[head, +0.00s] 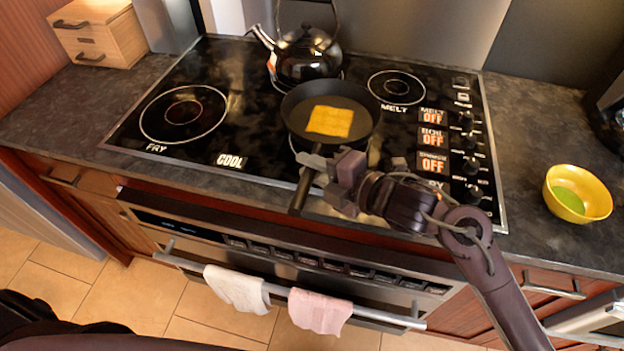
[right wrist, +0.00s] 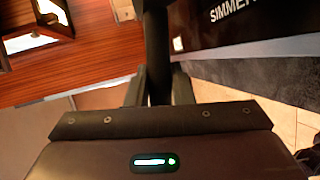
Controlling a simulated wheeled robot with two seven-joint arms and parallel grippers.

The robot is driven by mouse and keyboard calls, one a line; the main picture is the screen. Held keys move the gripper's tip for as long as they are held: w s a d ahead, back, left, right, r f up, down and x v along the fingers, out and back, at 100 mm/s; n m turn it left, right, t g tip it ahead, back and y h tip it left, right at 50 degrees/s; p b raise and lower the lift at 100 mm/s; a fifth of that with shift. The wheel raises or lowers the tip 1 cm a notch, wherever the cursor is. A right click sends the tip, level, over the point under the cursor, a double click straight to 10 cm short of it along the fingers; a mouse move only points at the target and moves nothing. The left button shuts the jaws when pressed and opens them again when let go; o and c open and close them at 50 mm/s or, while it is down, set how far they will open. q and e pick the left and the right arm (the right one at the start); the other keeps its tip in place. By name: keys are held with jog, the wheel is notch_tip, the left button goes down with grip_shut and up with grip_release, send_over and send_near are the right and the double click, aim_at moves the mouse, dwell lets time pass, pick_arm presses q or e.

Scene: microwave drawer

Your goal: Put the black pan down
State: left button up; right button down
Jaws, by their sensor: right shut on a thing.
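The black pan (head: 360,104) is over the front middle of the black cooktop in the head view, with a yellow-orange square of food (head: 330,121) in it. Its handle (head: 300,190) points toward the counter's front edge. My right gripper (head: 318,170) is shut on the handle, reaching in from the right. In the right wrist view the dark handle (right wrist: 157,80) runs between the fingers. I cannot tell whether the pan's base touches the cooktop. My left gripper is not in view; the pan hides the burner beneath it.
A dark kettle (head: 305,58) stands right behind the pan on the cooktop (head: 255,110). The front left burner (head: 183,112) and back right burner (head: 396,88) are bare. A yellow bowl (head: 578,193) stands on the right counter. Towels hang on the oven handle (head: 380,318) below.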

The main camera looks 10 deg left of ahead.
jog(key=shift+f, duration=1.95)
jog(key=c, duration=1.7)
grip_release()
jog(key=shift+f, duration=0.3)
jog(key=o, duration=0.4)
jog(key=shift+r, duration=0.2)
jog(key=shift+b+v, duration=0.95)
jog(key=shift+v, duration=5.05)
